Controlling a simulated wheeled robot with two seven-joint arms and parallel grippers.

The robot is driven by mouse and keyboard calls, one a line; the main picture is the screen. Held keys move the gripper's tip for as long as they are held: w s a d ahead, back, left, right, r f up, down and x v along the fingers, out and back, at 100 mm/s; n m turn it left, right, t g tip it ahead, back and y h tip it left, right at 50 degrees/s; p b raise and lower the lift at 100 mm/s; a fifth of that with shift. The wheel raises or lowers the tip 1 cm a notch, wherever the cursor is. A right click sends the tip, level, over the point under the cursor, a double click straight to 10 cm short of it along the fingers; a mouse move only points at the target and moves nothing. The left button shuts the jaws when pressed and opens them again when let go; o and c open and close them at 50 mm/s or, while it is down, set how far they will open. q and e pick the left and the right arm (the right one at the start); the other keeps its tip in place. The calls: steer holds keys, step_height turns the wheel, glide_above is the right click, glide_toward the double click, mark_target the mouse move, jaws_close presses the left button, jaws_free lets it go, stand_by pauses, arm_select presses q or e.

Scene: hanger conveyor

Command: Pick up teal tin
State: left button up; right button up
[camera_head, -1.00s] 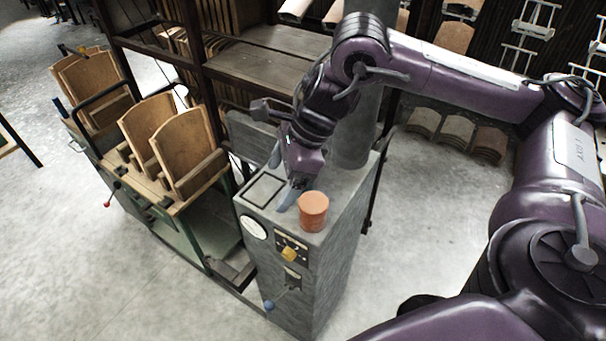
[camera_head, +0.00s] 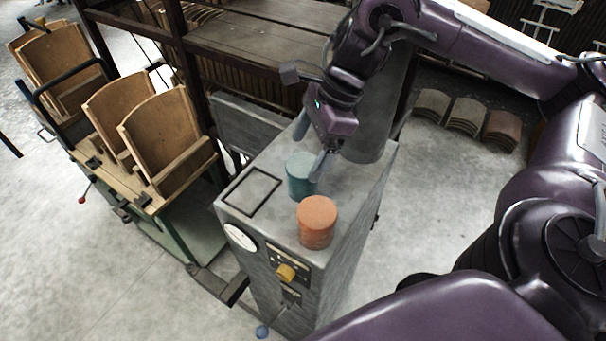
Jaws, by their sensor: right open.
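The teal tin (camera_head: 299,176) stands upright on top of the grey machine cabinet (camera_head: 352,202), behind an orange tin (camera_head: 316,222). My right gripper (camera_head: 309,152) is open, with its two grey fingers pointing down at the teal tin. One finger overlaps the tin's right side in the picture, and the other shows behind its top edge. I cannot tell whether either finger touches the tin. My left gripper is not in view.
The orange tin stands close in front, near the cabinet's front edge. A dark square outline (camera_head: 253,191) marks the cabinet top at the left. A cart with wooden panels (camera_head: 161,139) stands to the left, and shelving (camera_head: 265,50) stands behind.

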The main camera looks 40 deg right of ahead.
mark_target(300, 177)
steer(key=shift+b+x, duration=0.4)
steer(key=shift+x, duration=0.4)
steer(key=shift+s+a+f+b, duration=0.25)
steer(key=shift+a+f+b, duration=0.05)
steer(key=shift+f+b, duration=0.3)
steer(key=b+x, duration=0.3)
steer(key=shift+s+d+f, duration=0.2)
steer(key=shift+d+f, duration=0.05)
steer(key=shift+f, duration=0.1)
steer(key=shift+w+a+f, duration=0.2)
steer(key=shift+f, duration=0.25)
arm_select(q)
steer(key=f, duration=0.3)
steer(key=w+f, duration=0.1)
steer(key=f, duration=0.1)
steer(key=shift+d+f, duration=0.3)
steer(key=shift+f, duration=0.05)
arm_select(e)
steer(key=shift+a+r, duration=0.1)
steer(key=shift+s, duration=0.1)
steer(key=shift+c, duration=0.2)
steer(key=c, duration=1.2)
